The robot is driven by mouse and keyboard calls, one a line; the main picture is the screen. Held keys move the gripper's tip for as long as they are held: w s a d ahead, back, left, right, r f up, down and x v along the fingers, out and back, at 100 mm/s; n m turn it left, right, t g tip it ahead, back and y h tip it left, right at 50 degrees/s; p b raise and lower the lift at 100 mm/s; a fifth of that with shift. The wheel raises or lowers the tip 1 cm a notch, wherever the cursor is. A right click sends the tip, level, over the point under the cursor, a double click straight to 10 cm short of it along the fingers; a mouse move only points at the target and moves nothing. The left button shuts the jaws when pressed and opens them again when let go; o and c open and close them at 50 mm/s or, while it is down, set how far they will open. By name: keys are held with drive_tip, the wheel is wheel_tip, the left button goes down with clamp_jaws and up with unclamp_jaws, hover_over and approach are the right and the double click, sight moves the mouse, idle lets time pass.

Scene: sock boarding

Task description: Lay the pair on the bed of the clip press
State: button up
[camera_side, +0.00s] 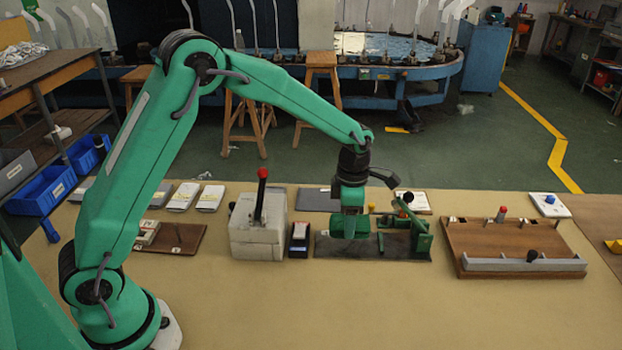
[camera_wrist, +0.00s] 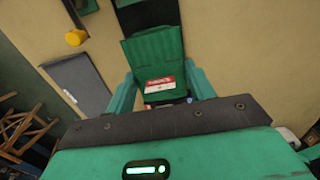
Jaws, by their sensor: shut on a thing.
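My gripper (camera_side: 350,208) points down in the side view, over the dark plate. In the wrist view its two green fingers (camera_wrist: 160,88) are shut on a flat green pair (camera_wrist: 153,48) with a red and white label. The pair hangs below the fingers in the side view (camera_side: 350,227). The clip press appears to be the green frame (camera_side: 418,238) with a black knob, at the right end of a dark bed (camera_side: 325,246). The pair is over the bed, left of the frame. I cannot tell whether it touches the bed.
A white box with a red-knobbed lever (camera_side: 258,238) and a small dark box (camera_side: 299,240) stand left of the bed. A grey mat (camera_side: 317,200) lies behind. A wooden board with a metal bar (camera_side: 510,245) lies right. The table front is clear.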

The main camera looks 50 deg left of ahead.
drive_tip(key=shift+w+a+f, duration=0.15)
drive_tip(key=shift+a, duration=0.05)
drive_tip(key=shift+f, duration=2)
drive_tip(key=shift+f, duration=0.15)
drive_tip(key=o, duration=1)
wheel_tip(320, 180, up, 12)
drive_tip(key=shift+r, duration=0.2)
